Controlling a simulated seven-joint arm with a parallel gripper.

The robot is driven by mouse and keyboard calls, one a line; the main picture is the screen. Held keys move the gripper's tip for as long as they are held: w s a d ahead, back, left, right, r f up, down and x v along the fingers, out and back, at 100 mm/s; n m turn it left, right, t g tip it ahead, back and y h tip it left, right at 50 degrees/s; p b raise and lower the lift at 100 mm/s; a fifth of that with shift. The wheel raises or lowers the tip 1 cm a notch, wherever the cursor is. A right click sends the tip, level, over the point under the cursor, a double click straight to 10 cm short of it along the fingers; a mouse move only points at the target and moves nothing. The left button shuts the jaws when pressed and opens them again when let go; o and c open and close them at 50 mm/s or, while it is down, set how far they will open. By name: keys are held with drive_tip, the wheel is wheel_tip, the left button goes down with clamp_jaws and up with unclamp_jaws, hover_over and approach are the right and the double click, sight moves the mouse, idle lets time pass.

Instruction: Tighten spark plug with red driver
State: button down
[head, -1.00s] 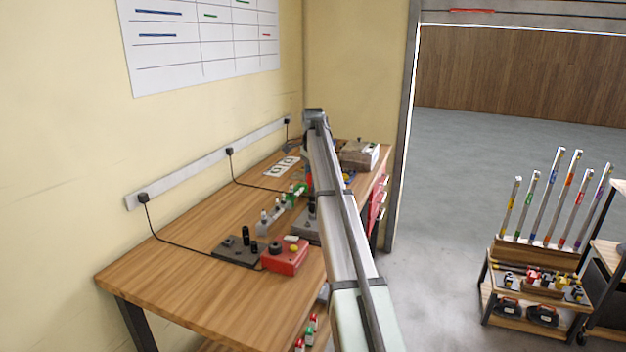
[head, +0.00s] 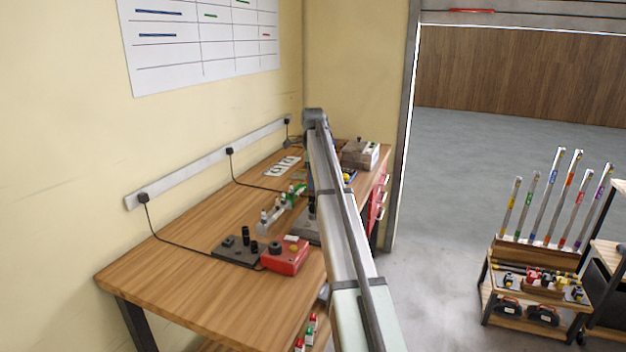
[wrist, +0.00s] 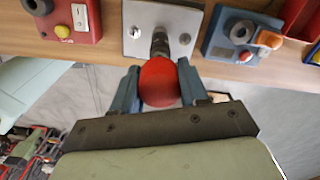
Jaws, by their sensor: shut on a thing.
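In the wrist view my gripper (wrist: 160,78) has its two blue fingers shut on the red driver (wrist: 160,84), whose rounded red handle sits between them. A dark shaft (wrist: 159,44) runs from the handle to a pale metal plate (wrist: 134,42) with bolt heads on either side. I cannot tell whether the shaft's far end touches the plate. I cannot make out the spark plug for sure; a grey block (head: 268,228) with several white-topped upright pieces stands on the bench in the head view. My arm hides the gripper in the head view.
On the wooden bench (head: 170,270), a red box (head: 287,258) and dark base (head: 236,252) stand near the plate. In the wrist view, a red box (wrist: 84,22) is left and a blue unit (wrist: 222,40) right. A rack of rods (head: 545,245) stands far right.

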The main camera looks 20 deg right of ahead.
drive_tip(key=m, duration=0.3)
idle(0.5)
drive_tip(key=shift+m, duration=1)
drive_tip(key=m, duration=0.6)
drive_tip(key=c, duration=0.5)
unclamp_jaws()
drive_tip(key=shift+n, duration=0.3)
